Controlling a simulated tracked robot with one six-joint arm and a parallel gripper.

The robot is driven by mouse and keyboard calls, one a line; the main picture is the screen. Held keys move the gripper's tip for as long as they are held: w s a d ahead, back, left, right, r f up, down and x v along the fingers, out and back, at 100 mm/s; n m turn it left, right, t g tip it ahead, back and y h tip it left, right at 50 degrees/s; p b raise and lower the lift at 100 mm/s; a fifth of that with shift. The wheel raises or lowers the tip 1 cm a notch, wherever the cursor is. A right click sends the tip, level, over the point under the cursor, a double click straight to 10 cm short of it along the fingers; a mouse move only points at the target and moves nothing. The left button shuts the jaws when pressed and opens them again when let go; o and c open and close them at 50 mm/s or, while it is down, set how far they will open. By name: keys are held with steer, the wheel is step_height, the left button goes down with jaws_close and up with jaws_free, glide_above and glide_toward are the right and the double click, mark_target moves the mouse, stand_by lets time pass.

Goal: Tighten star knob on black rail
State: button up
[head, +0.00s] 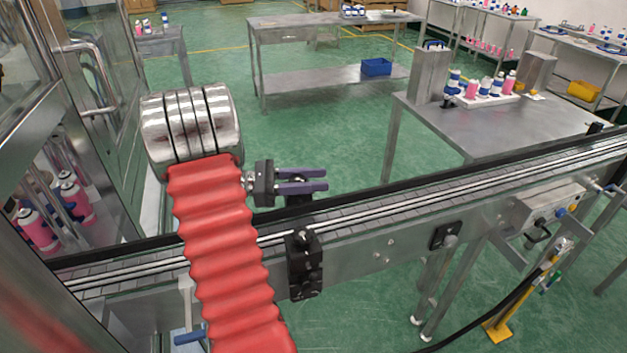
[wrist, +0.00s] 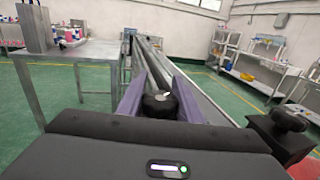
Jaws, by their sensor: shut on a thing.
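The black rail (head: 380,190) runs along the conveyor beneath the gripper.
A black clamp block (head: 304,265) hangs on the conveyor's front side just below the gripper. Another black knob (wrist: 290,120) stands close at the right in the wrist view. A steel table (head: 500,125) with several bottles stands behind the conveyor. A glass-doored machine (head: 70,130) is at the left.

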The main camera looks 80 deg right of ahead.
steer(key=shift+s+a+m+g+y, duration=0.15)
steer(key=shift+a+m+y, duration=0.1)
steer(key=shift+m+y, duration=0.65)
steer(key=shift+w+a+m+g+y, duration=0.1)
steer(key=shift+a+m+y, duration=0.3)
steer(key=shift+y, duration=0.85)
steer(key=shift+s+a+m+g+y, duration=0.1)
steer(key=shift+m+g+y, duration=0.05)
steer(key=shift+m+y, duration=0.8)
steer(key=o, duration=1)
steer(key=shift+o, duration=0.2)
